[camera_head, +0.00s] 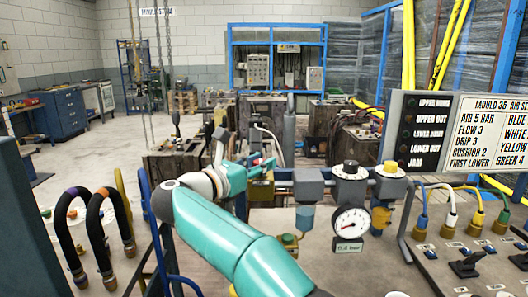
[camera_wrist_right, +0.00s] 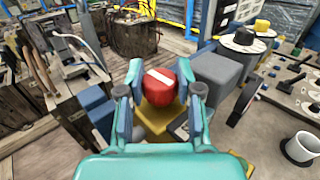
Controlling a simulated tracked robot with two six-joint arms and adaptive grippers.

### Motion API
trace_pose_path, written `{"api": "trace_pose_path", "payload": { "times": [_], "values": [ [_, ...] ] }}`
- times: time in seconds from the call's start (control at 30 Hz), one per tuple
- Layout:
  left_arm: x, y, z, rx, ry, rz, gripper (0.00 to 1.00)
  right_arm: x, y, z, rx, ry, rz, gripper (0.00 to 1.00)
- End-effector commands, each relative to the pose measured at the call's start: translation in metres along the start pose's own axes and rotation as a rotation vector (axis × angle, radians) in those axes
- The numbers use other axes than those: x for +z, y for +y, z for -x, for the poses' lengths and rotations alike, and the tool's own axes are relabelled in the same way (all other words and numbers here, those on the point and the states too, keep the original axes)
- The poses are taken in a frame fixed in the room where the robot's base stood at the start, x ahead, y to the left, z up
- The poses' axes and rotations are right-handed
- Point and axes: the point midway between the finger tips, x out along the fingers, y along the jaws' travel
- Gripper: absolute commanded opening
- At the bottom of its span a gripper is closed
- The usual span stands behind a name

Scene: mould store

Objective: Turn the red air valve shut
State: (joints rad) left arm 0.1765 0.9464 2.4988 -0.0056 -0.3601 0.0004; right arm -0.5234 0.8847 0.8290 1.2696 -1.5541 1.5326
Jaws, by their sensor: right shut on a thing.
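The red air valve (camera_wrist_right: 160,86) is a red knob with a white bar across its top, in the middle of the right wrist view. The bar lies slanted there, from upper left to lower right. My right gripper (camera_wrist_right: 159,88) has one finger on each side of the knob and is shut on it. In the head view my right gripper (camera_head: 256,170) is at the left end of the pipe row, above a yellow fitting (camera_head: 262,192). The red knob cannot be made out there. My left gripper is in neither view.
Right of the valve are a grey block (camera_head: 308,185), a pressure gauge (camera_head: 350,222) and a black knob on a white disc (camera_head: 350,171). A sign panel (camera_head: 427,125) stands at the right. Dark hoses (camera_head: 103,225) rise at the left. A white cup (camera_wrist_right: 302,147) stands on the bench.

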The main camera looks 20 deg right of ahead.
Motion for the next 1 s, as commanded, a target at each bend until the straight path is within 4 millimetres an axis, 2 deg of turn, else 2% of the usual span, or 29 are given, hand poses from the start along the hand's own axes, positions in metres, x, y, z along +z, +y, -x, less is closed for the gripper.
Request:
{"api": "trace_pose_path", "payload": {
  "times": [0.03, 0.2, 0.63, 0.67, 0.8, 1.0],
  "values": [
    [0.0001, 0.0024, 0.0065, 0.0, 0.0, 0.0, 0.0, 0.0047, -0.0023, -0.0035, -0.026, -0.002, -0.003, 0.0],
    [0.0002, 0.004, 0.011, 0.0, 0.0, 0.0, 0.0, 0.0032, -0.0031, -0.004, -0.064, -0.002, -0.005, 0.0],
    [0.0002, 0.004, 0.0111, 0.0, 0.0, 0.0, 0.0, 0.0025, -0.0046, -0.0052, -0.078, -0.002, -0.007, 0.0],
    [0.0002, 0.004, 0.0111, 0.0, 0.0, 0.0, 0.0, 0.0026, -0.0046, -0.0052, -0.078, -0.002, -0.007, 0.36],
    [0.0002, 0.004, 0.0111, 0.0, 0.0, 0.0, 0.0, 0.0021, -0.0037, -0.0044, -0.075, -0.001, -0.006, 0.59],
    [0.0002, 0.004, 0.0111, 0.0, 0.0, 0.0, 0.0, 0.0012, -0.002, -0.0025, -0.07, -0.001, -0.004, 0.6]
  ]
}}
